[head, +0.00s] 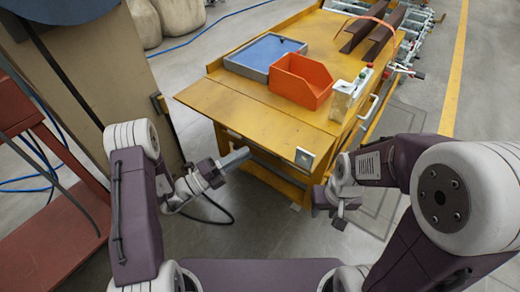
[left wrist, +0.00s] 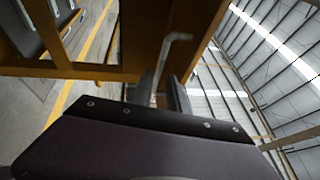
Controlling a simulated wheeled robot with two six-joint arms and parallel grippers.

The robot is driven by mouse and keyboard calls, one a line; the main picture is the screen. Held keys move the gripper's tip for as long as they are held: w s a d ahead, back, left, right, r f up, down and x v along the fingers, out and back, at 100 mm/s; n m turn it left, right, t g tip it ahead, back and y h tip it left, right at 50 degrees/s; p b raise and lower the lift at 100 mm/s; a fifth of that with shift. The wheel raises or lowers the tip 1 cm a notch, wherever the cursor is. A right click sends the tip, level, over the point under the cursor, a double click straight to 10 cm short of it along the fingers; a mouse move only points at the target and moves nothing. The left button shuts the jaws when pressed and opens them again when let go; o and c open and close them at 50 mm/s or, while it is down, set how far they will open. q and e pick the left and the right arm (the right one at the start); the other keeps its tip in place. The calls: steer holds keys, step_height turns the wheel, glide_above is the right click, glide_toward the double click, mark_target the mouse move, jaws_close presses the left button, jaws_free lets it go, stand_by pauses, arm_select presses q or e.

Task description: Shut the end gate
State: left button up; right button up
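A yellow cart (head: 310,48) stands ahead in the head view. Its near end carries a flat yellow panel (head: 245,118), apparently the end gate, lying about level with the deck beyond a seam. A small grey plate (head: 304,158) sits at its right corner. My left gripper (head: 236,160) is just in front of and below the panel's near edge. In the left wrist view its two fingers (left wrist: 162,95) stand apart, with a bent grey rod (left wrist: 176,37) showing between and beyond them; contact cannot be told. My right gripper (head: 335,206) hangs low right of the cart's near corner; its fingers are unclear.
On the deck are a blue-topped grey tray (head: 265,55), an orange bin (head: 300,80) and brown beams (head: 375,30). A brown board (head: 95,80) and red rack (head: 50,235) stand at left. Floor right of the cart is mostly clear.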

mark_target(260, 146)
arm_select(q)
steer(key=b+x, duration=0.2)
steer(key=x, duration=0.4)
steer(key=shift+w+d+f, duration=0.1)
steer(key=shift+w+d, duration=0.05)
steer(key=shift+d, duration=0.2)
steer(key=shift+c, duration=0.3)
jaws_close()
stand_by(0.7)
